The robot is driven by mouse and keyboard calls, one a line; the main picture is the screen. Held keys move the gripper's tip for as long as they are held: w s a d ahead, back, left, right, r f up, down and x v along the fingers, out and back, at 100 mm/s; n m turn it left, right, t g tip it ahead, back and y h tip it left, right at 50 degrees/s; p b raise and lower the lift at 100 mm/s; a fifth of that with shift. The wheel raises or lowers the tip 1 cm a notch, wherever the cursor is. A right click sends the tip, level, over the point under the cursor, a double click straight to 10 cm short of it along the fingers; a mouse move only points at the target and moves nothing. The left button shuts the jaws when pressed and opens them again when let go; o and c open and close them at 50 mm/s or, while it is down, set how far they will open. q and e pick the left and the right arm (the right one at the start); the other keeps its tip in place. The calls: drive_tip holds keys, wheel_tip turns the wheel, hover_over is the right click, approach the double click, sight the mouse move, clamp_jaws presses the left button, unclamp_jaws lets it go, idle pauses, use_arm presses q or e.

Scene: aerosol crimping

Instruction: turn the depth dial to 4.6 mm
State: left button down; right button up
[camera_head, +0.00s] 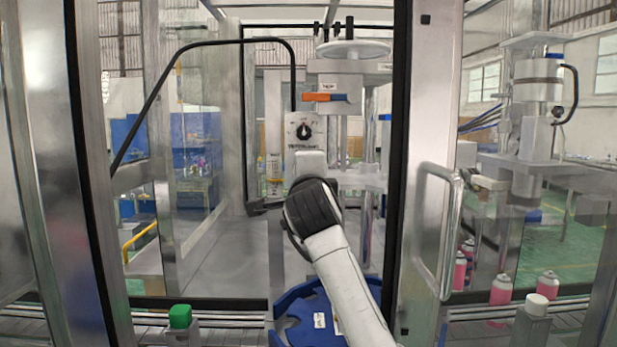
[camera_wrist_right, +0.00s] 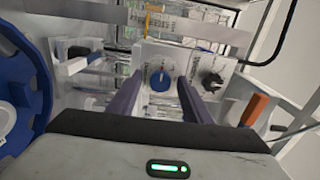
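A blue dial (camera_wrist_right: 160,81) sits on a white panel in the right wrist view, with markings too small to read; I take it to be the depth dial. My right gripper (camera_wrist_right: 160,88) points at it, its two purple fingers apart on either side of the dial, with a visible gap on both sides. In the head view my right arm reaches up into the machine, and its wrist hides the blue dial. A black knob (camera_head: 304,131) on a white plate shows above the wrist; it also appears right of the blue dial in the wrist view (camera_wrist_right: 212,82). My left gripper is not in view.
An orange lever (camera_head: 317,97) is above the black knob. A blue round fixture (camera_head: 290,326) lies below my arm. The door frame with its handle (camera_head: 452,230) stands close on the right. A green-capped item (camera_head: 180,318) and pink cans (camera_head: 501,289) are in front.

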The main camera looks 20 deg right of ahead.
drive_tip(key=b+v, duration=0.2)
drive_tip(key=v, duration=0.8)
drive_tip(key=shift+s, duration=0.15)
idle(0.4)
